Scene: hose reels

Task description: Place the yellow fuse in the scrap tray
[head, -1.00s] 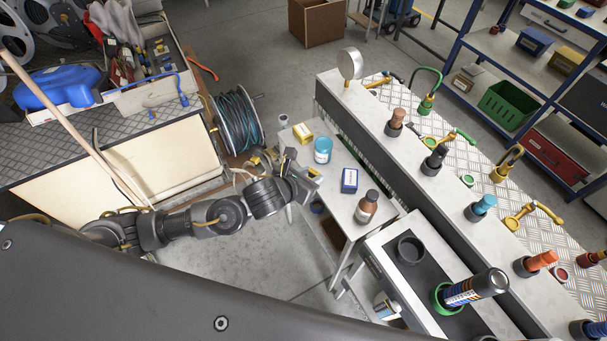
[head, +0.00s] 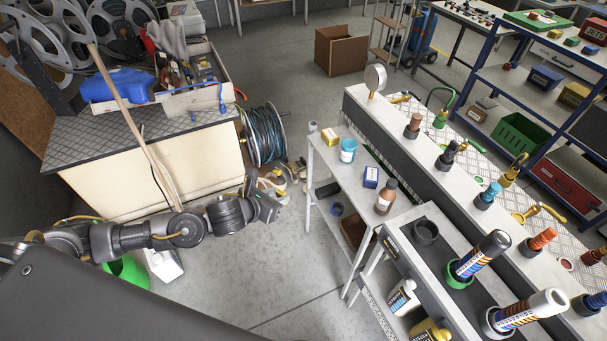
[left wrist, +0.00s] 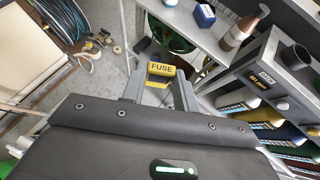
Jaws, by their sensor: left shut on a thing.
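The yellow fuse (left wrist: 160,70), with FUSE printed on it, sits between the fingers of my left gripper (left wrist: 160,82) in the left wrist view. The gripper is shut on it. In the head view my left gripper (head: 272,198) is over the floor, left of the narrow white table; the fuse cannot be made out there. I cannot tell for sure which thing is the scrap tray; no such label is legible. My right gripper is not in view.
The narrow white table (head: 322,160) holds a yellow box (head: 331,137), a blue jar (head: 348,150), a blue box (head: 371,177) and a brown bottle (head: 385,197). A cable reel (head: 264,135) stands beside the left workbench (head: 155,170). Open floor (head: 285,260) lies in front of the table.

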